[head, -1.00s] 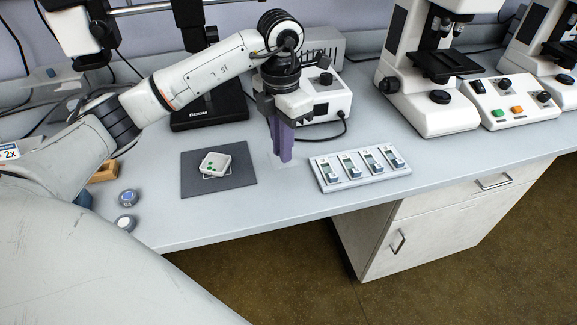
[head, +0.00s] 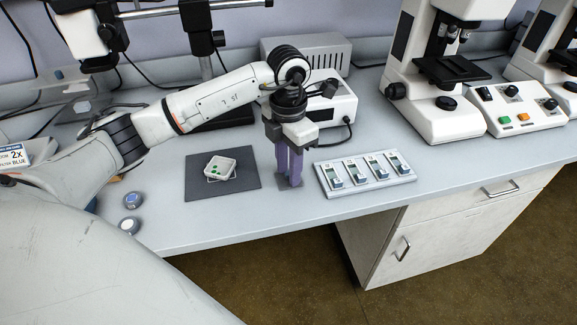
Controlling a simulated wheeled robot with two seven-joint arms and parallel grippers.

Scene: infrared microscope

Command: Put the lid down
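My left gripper (head: 290,183) points straight down with its purple fingers close to the tabletop, between the dark mat and the slide panel. A thin greyish square patch (head: 284,188) shows at the fingertips; it may be the see-through lid or a shadow. I cannot tell whether the fingers are shut on it. A small white box (head: 208,170) sits on the dark grey mat (head: 200,188) to the left of the gripper. My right gripper is not in view.
A white panel with several slide-like pieces (head: 330,190) lies just right of the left gripper. Microscopes (head: 430,115) stand at the back right.

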